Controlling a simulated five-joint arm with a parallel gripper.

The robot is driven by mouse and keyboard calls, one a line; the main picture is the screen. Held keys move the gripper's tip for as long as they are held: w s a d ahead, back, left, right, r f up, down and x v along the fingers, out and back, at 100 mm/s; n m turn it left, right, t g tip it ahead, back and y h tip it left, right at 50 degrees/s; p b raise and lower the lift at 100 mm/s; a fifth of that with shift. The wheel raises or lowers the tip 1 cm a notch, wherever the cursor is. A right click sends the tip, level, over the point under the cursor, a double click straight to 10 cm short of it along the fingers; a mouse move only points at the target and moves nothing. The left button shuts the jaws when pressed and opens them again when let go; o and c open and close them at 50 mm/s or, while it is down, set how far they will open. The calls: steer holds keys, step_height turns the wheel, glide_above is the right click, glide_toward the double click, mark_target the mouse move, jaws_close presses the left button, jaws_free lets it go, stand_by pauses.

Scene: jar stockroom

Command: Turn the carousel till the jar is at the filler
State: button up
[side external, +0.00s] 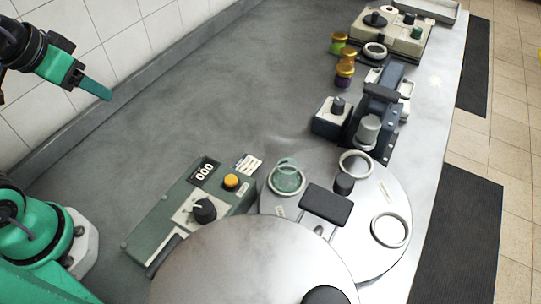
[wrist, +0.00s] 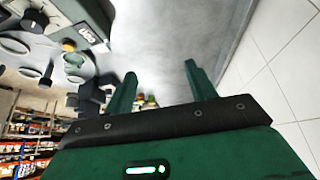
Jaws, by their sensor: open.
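The carousel (side external: 350,235) is a round grey disc at the lower right of the side view, with several white rings on it. A translucent green jar (side external: 287,177) sits in the ring at its far left, beside the control box. The dark blue-grey machine with a grey cylinder (side external: 369,130), which looks like the filler, stands at the disc's far edge. The ring nearest it (side external: 356,164) looks empty. My gripper (wrist: 160,72) is open and empty. In the side view it is at the upper left, well away from the carousel; only one finger (side external: 96,88) shows clearly.
A green control box (side external: 192,208) with a dial, orange button and "000" display stands left of the carousel. A large metal disc (side external: 250,265) hides the carousel's near left part. Lidded jars (side external: 345,72) and another machine (side external: 390,30) stand farther back. The left bench is clear.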

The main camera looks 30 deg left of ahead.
steer(key=w+d+m+h, duration=0.1)
steer(key=w+d+m, duration=0.2)
steer(key=w+d, duration=0.4)
steer(key=m+h, duration=0.6)
steer(key=m, duration=0.1)
glide_toward(343, 180)
steer(key=x, duration=0.3)
steer(key=shift+w+a+r, duration=0.1)
steer(key=shift+w+r, duration=0.05)
steer(key=shift+r, duration=0.05)
steer(key=shift+m, duration=0.3)
steer(key=shift+s+x, duration=0.1)
steer(key=shift+x, duration=1.85)
steer(key=shift+s+x, duration=0.15)
steer(key=shift+x, duration=1.8)
jaws_close()
